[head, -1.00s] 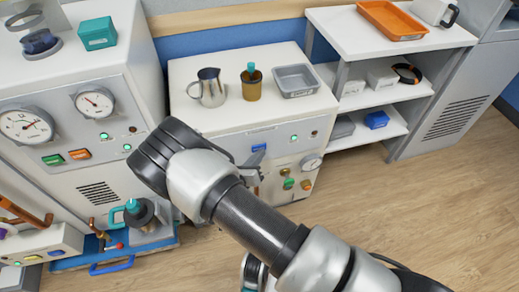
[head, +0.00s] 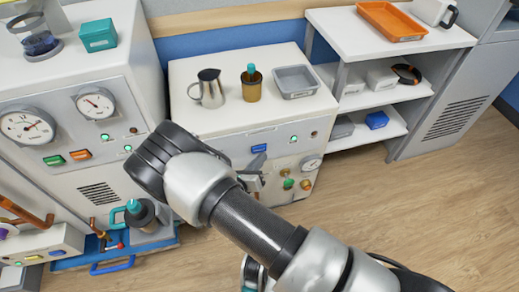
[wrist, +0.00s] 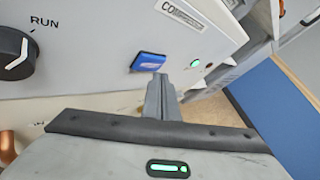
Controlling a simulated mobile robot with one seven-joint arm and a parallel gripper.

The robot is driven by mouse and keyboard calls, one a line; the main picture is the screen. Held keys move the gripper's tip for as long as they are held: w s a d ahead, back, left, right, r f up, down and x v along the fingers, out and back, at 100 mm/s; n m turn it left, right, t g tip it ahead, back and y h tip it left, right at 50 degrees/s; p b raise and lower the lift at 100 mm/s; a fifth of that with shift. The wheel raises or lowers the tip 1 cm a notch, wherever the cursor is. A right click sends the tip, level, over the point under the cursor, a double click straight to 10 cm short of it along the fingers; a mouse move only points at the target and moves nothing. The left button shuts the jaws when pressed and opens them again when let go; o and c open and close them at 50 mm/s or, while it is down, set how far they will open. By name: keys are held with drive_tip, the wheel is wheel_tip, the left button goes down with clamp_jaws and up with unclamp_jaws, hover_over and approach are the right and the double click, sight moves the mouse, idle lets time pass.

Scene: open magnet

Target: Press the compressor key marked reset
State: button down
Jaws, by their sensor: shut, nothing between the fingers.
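The compressor (head: 285,133) is the white cabinet in the middle of the head view; its label (wrist: 185,13) shows in the wrist view. A blue key (head: 259,148) sits on its front panel. In the wrist view the blue key (wrist: 148,61) is just beyond my fingertips, and its marking is too small to read. My gripper (head: 256,162) is shut and empty, in front of the panel just below the key. In the wrist view my gripper (wrist: 159,80) has its tips at the key's lower edge; I cannot tell whether they touch.
A lit green lamp (wrist: 195,62) is right of the key. A black knob (wrist: 15,57) beside RUN is at the left. A jug (head: 208,88), a brown pot (head: 251,88) and a grey tray (head: 296,81) stand on top. Open floor (head: 400,220) lies right.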

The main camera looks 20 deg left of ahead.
drive_tip(key=s+d, duration=0.1)
drive_tip(key=s+p, duration=0.1)
drive_tip(key=s, duration=0.1)
drive_tip(key=s+d, duration=0.1)
drive_tip(key=shift+s+d+p, duration=0.15)
drive_tip(key=shift+d+p, duration=0.15)
idle(0.9)
